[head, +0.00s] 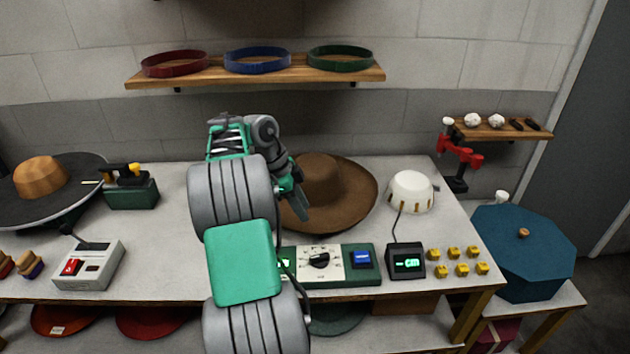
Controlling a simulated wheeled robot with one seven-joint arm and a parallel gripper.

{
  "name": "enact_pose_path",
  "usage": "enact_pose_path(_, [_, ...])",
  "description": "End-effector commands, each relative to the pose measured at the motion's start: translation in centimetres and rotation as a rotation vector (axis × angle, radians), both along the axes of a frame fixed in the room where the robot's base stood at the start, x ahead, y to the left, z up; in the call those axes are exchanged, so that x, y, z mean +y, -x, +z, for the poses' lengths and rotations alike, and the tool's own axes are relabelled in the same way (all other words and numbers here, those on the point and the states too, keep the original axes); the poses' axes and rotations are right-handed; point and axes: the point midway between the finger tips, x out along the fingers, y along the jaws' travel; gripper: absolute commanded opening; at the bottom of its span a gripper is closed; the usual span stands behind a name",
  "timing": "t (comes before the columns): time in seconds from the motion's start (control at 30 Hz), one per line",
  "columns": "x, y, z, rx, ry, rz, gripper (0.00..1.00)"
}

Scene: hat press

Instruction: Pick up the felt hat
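A brown felt hat (335,190) with a wide brim lies on the pale worktop, right of the middle in the head view, crown up. My arm stands in front of its left side and hides part of the brim. My gripper (298,203) is at the left part of the brim, pointing down. I cannot tell whether it touches the brim. Its fingers show nearly edge-on, so their opening is unclear.
A control panel (345,264) stands in front of the hat. A white dome (410,191) and a small display (406,261) stand to its right. A shelf (215,76) with three bands hangs above. A teal octagonal box (525,255) stands at right, a dark disc (75,190) at left.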

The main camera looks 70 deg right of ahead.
Motion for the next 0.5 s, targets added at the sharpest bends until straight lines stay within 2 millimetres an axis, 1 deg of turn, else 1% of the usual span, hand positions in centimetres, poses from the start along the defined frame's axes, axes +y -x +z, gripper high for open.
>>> enact_pose_path(0.03, [-0.2, 0.4, -0.9, 0.001, 0.000, -0.008, 0.34])
enact_pose_path(0.27, [-0.8, 1.6, -3.8, 0.001, -0.002, -0.003, 0.34])
enact_pose_path(0.4, [-1.2, 2.4, -6.0, 0.000, 0.000, -0.001, 0.34])
enact_pose_path(0.5, [-1.3, 2.6, -6.8, -0.002, -0.001, 0.000, 0.34])
